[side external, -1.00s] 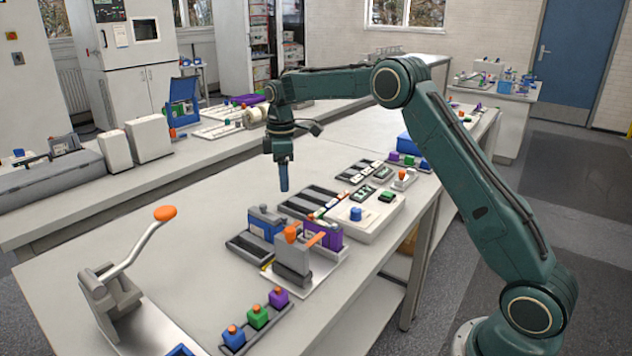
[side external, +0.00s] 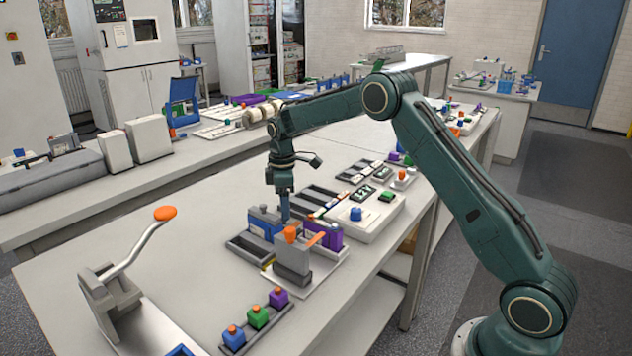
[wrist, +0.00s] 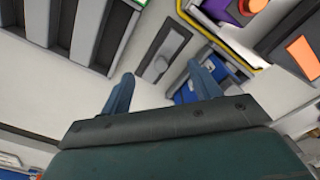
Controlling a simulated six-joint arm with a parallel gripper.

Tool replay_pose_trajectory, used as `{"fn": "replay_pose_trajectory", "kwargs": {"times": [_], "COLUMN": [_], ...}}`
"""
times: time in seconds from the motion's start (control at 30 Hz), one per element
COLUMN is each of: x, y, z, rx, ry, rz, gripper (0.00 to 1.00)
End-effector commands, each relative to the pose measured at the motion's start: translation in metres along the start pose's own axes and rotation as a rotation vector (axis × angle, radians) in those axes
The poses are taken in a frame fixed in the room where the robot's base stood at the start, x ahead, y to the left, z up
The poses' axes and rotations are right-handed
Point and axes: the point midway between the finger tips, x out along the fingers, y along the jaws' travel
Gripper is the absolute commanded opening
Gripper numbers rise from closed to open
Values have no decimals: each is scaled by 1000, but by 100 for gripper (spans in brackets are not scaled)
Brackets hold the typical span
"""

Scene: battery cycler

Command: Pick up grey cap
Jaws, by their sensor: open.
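The grey cap (wrist: 166,56) is a flat grey piece with a raised rounded knob, seen just beyond my fingertips in the wrist view. In the side view, a grey piece (side external: 263,214) that looks like the same cap sits by the blue block (side external: 262,231) on the fixture, just left of my fingers. My gripper (wrist: 162,86) is open and empty; its two blue fingers point down with a gap between them. In the side view my gripper (side external: 285,222) is low over the fixture, and its fingertips partly overlap the blue block.
A grey block with an orange knob (side external: 291,233) and a purple block (side external: 329,238) stand close on the right. Dark slotted trays (side external: 316,196) lie behind. A lever press (side external: 113,285) and several small coloured blocks stand in front. The table's left middle is clear.

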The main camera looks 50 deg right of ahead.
Motion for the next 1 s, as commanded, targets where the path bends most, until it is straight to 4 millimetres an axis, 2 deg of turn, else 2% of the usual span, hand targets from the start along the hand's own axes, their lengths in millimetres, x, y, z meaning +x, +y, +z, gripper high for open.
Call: {"fn": "replay_pose_trajectory", "kwargs": {"times": [0.2,0.4,0.97,1.0], "x": [25,43,45,45], "y": [1,1,2,2], "z": [-1,-1,-1,-1], "rx": [0,0,0,0], "ry": [-1,0,0,0], "rz": [-2,-1,0,0], "gripper": [62,62,62,54]}}
